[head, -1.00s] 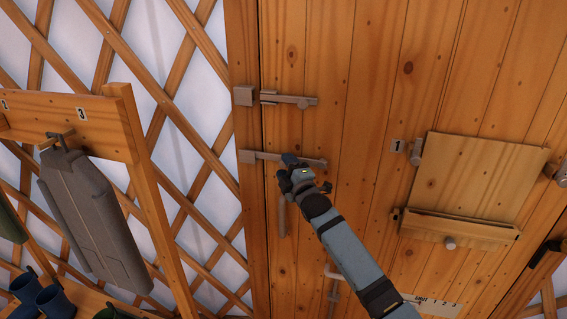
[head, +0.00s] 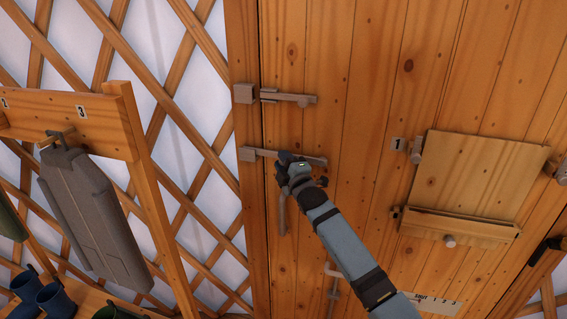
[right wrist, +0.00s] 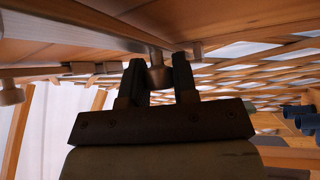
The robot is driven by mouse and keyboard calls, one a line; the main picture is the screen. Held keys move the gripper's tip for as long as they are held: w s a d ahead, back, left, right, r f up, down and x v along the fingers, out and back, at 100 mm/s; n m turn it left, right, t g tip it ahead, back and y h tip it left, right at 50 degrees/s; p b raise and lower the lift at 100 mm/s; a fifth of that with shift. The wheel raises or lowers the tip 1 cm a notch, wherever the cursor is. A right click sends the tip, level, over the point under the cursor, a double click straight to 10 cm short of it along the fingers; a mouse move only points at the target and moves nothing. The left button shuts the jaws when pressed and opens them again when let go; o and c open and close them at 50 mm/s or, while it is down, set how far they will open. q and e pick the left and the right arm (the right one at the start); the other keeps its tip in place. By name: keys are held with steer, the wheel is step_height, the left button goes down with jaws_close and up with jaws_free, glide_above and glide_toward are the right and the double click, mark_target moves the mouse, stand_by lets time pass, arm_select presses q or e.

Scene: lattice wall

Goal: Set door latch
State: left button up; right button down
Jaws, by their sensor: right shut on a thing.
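The wooden door has an upper grey bolt latch (head: 288,98) and a lower grey latch bar (head: 312,160), both at its left edge by the frame. My right gripper (head: 285,160) is at the lower latch and hides the middle of its bar. In the right wrist view, the two fingers of my right gripper (right wrist: 157,80) are shut on a small metal knob (right wrist: 157,74) on a stem from the door side. The lower latch's catch block (head: 247,154) is on the frame. My left gripper is not in view.
A grey door handle (head: 283,215) hangs below the gripper. A wooden flap (head: 475,175) with knobs is at right. A rack (head: 105,115) with a grey coat (head: 95,215) stands at left before the lattice wall (head: 190,120). Blue boots (head: 52,300) are below.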

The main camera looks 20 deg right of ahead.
steer(key=shift+r+m+t+h+b, duration=0.3)
steer(key=shift+r+m+t+b, duration=0.45)
steer(key=shift+m+b, duration=0.4)
steer(key=shift+s+d+r+m+t+h+b, duration=0.1)
steer(key=shift+r+m+t+h+b, duration=0.05)
steer(key=shift+r+m+t+b, duration=0.25)
steer(key=shift+s+d+r+m+t+h+b, duration=0.15)
steer(key=shift+r+m+b, duration=0.1)
steer(key=shift+b, duration=0.25)
steer(key=shift+s+d+r+m+t+h+b, duration=0.1)
steer(key=shift+d+r+m+t+h+b, duration=0.15)
steer(key=shift+r+m+t+h+b, duration=0.5)
steer(key=shift+s+d+r+m+t+h+b, duration=0.1)
steer(key=shift+d+r+m+t+h+b, duration=0.3)
steer(key=shift+m, duration=0.65)
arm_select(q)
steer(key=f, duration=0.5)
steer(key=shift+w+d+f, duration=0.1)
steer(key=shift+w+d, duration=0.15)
arm_select(e)
steer(key=shift+s+r+m+h, duration=0.1)
steer(key=shift+r+m+h, duration=0.3)
steer(key=shift+h, duration=0.05)
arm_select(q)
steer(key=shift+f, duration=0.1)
arm_select(e)
steer(key=shift+r, duration=0.1)
steer(key=c, duration=0.9)
jaws_free()
